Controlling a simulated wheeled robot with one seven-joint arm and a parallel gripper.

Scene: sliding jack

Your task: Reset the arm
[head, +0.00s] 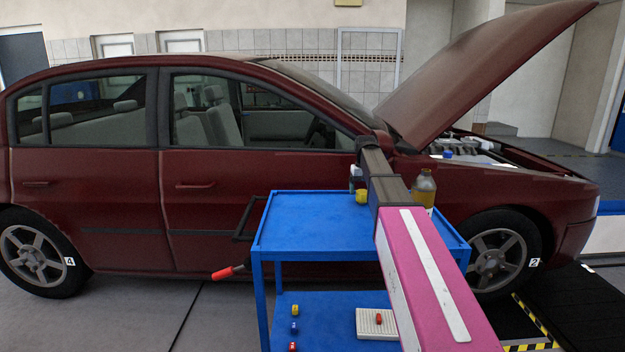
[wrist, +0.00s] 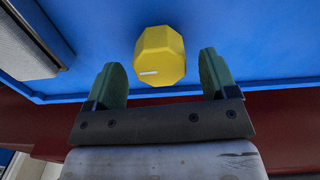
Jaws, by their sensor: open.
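My arm reaches out over the blue cart (head: 315,222), with its pink link in the right half of the head view. My gripper (wrist: 160,72) is open and empty, its two green fingers apart. A yellow eight-sided piece (wrist: 160,54) with a white mark lies on the blue top just past the fingertips, in line with the gap between them. It also shows near the back edge of the cart top in the head view (head: 362,196). In the head view the arm partly hides the gripper's end.
A dark red car (head: 105,200) with its hood (head: 485,70) raised stands behind the cart. A yellowish bottle (head: 425,187) stands right of my arm. The lower shelf holds a white tray (head: 368,316) and several small coloured pieces. A red-handled tool (head: 223,273) shows at the cart's left.

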